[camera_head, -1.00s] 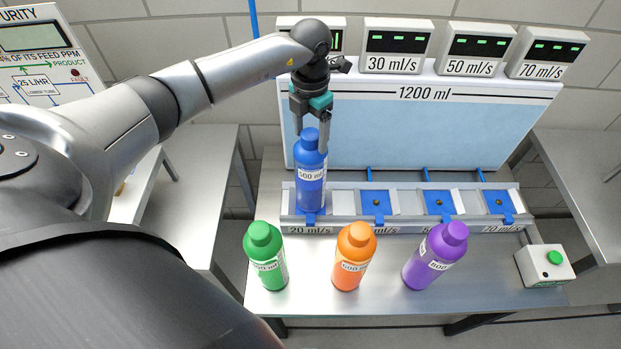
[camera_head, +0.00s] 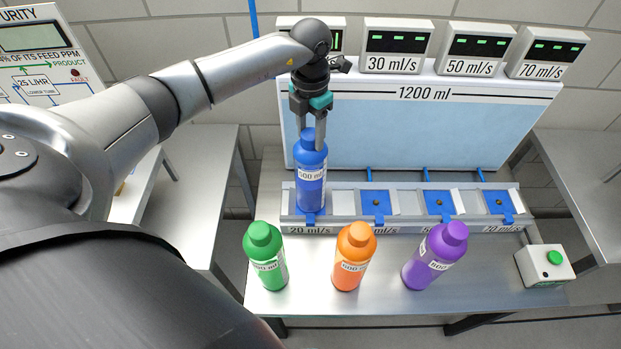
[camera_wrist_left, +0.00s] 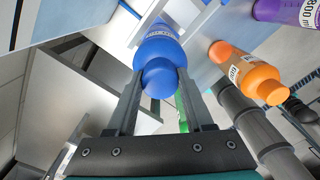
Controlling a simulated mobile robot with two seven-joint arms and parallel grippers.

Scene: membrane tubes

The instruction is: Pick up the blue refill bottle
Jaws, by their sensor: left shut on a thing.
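The blue refill bottle (camera_head: 311,178), with a white label, stands upright in the leftmost slot of the rack, the one marked 20 ml/s. My left gripper (camera_head: 312,132) reaches down from above and is shut on the bottle's blue cap and upper part. In the left wrist view, the bottle (camera_wrist_left: 160,45) shows between the two fingers (camera_wrist_left: 160,92), with its cap nearest the camera. The bottle's base is partly hidden by the rack's front rail. My right gripper is not in view.
Green (camera_head: 266,262), orange (camera_head: 352,262) and purple (camera_head: 433,260) bottles stand in front of the rack (camera_head: 400,228). The other slots hold no bottles. A 1200 ml tank (camera_head: 425,130) rises behind. A white box with a green button (camera_head: 545,265) is at right.

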